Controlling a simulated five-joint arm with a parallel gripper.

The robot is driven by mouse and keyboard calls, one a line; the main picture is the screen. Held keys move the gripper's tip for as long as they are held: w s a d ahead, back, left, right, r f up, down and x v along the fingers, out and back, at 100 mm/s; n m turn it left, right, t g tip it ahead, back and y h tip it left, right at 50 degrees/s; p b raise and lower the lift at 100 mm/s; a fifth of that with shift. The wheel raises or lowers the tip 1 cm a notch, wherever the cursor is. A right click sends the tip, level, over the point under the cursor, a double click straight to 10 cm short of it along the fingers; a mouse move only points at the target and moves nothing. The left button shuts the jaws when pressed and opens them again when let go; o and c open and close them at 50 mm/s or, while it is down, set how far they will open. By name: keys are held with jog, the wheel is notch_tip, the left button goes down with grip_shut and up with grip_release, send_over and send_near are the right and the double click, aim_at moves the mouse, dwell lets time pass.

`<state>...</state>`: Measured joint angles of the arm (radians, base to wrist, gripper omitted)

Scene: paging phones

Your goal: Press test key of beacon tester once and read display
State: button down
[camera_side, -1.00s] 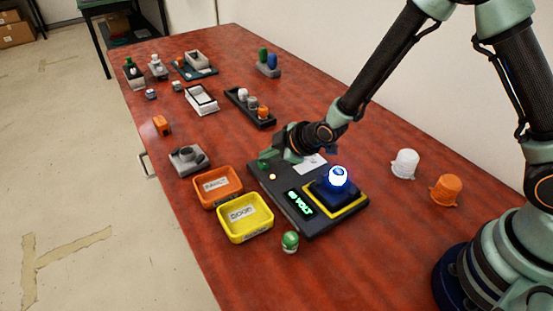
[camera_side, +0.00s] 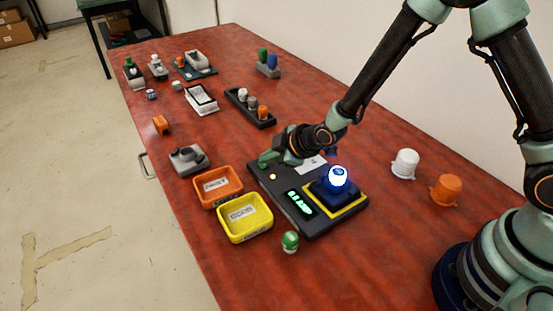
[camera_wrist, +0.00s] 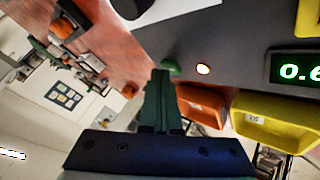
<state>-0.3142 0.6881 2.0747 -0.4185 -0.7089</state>
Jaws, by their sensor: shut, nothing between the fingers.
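The beacon tester (camera_side: 285,185) is a dark flat box on the red table. A blue beacon (camera_side: 337,180) with a glowing white dome sits in its yellow-edged socket. The lit green display (camera_side: 299,203) is too small to read in full; in the wrist view the display (camera_wrist: 300,70) starts "0.6" and is cut off by the frame edge. My gripper (camera_side: 268,158) is shut and empty, low over the tester's far left end. In the wrist view my fingertips (camera_wrist: 163,76) are at the green test key (camera_wrist: 171,67), partly hiding it. I cannot tell whether they touch.
An amber lamp (camera_side: 272,177) glows beside the key. An orange tray (camera_side: 218,201) and a yellow tray (camera_side: 245,232) stand left of the tester. White (camera_side: 405,163) and orange (camera_side: 446,189) domes stand right. Several parts holders lie farther back.

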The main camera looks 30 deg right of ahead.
aim_at(270, 167)
jog(key=shift+r, duration=0.85)
jog(key=shift+r, duration=2.55)
jog(key=s+d+r+m+g+h, duration=0.1)
jog(key=s+d+r+m+h, duration=0.1)
jog(key=s+d+r+m, duration=0.65)
jog(key=s+d+r+m+g, duration=0.2)
jog(key=s+d+r, duration=0.5)
jog(key=s, duration=0.4)
jog(key=shift+s+d+m+h, duration=0.15)
jog(key=shift+s+m+h, duration=0.2)
jog(key=shift+m, duration=0.3)
